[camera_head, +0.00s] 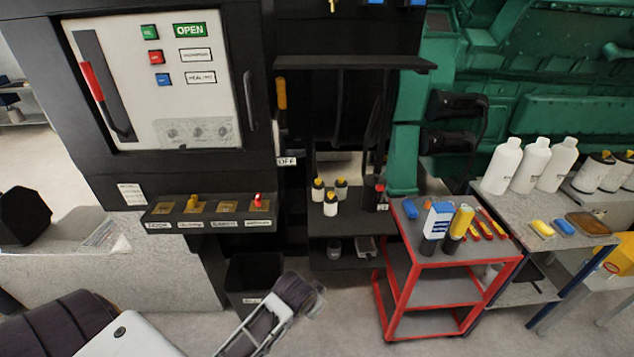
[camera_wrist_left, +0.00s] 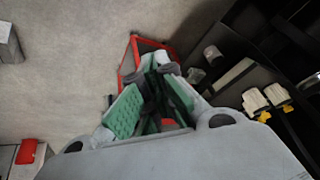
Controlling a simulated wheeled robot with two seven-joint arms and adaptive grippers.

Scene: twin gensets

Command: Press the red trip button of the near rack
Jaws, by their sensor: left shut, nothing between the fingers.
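The near black rack (camera_head: 235,30) stands at the left of the head view, with a white panel (camera_head: 180,105) on its front. A small red button (camera_head: 155,57) sits between a green button (camera_head: 148,32) and a blue button (camera_head: 163,79). A red-topped control (camera_head: 258,199) stands at the right end of the ledge below. The labels are too small to tell which is the trip button. My left gripper (camera_head: 305,303) is low in front of the rack, away from both red controls. In the left wrist view the gripper (camera_wrist_left: 155,68) is shut and empty. My right gripper is out of view.
The panel has a red-handled lever (camera_head: 92,82). Several controls line the ledge (camera_head: 212,212). A black bin (camera_head: 252,280) stands below. To the right are a shelf with small bottles (camera_head: 331,204) and a red cart (camera_head: 445,262). Space in front of the panel is clear.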

